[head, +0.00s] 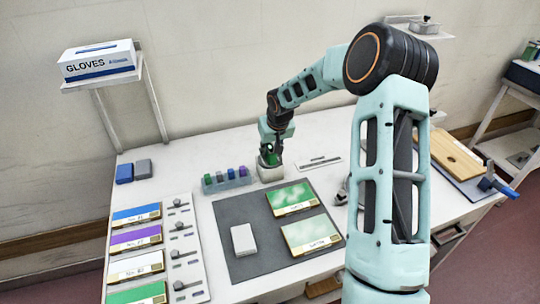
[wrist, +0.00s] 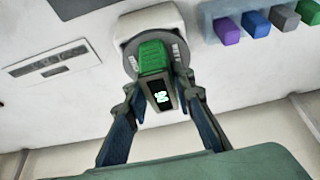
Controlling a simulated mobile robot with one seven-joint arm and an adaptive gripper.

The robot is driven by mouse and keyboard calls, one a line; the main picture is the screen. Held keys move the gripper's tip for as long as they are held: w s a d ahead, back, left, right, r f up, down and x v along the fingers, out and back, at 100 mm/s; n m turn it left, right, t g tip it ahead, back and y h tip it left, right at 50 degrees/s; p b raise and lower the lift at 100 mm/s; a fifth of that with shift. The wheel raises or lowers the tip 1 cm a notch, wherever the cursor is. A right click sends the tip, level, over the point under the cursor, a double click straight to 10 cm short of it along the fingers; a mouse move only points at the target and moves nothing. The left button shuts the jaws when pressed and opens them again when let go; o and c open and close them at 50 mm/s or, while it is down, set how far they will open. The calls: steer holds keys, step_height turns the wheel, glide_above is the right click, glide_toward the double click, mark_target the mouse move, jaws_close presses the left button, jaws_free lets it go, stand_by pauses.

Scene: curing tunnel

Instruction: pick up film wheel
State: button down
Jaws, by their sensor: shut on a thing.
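The film wheel appears to be the green-topped grey piece with a small dark lit window (wrist: 156,75). In the head view it shows as a bit of green (head: 269,158) between my fingers. My gripper (head: 270,153) points down at the back of the table, and its two fingers are shut on the sides of this piece, as the wrist view shows (wrist: 154,95). Beneath the piece is a white block-shaped stand (head: 269,173) with a grey round face (wrist: 130,65). I cannot tell whether the piece still touches the stand.
A rack of coloured blocks (head: 226,180) stands close to the left of the stand. A dark mat (head: 229,212) in front holds two green panels (head: 291,197) and a white block (head: 243,239). Coloured panels (head: 136,239) lie at front left. A glove box (head: 98,62) sits on a raised shelf.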

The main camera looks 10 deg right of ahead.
steer(key=shift+w+r, duration=0.1)
steer(key=shift+r, duration=0.35)
step_height(320, 180, up, 2)
steer(key=shift+r+b, duration=0.1)
steer(key=shift+b, duration=0.4)
steer(key=s+r+b, duration=0.1)
steer(key=s+r, duration=1)
steer(key=s, duration=0.3)
step_height(320, 180, up, 7)
steer(key=p, duration=0.5)
steer(key=shift+p, duration=0.35)
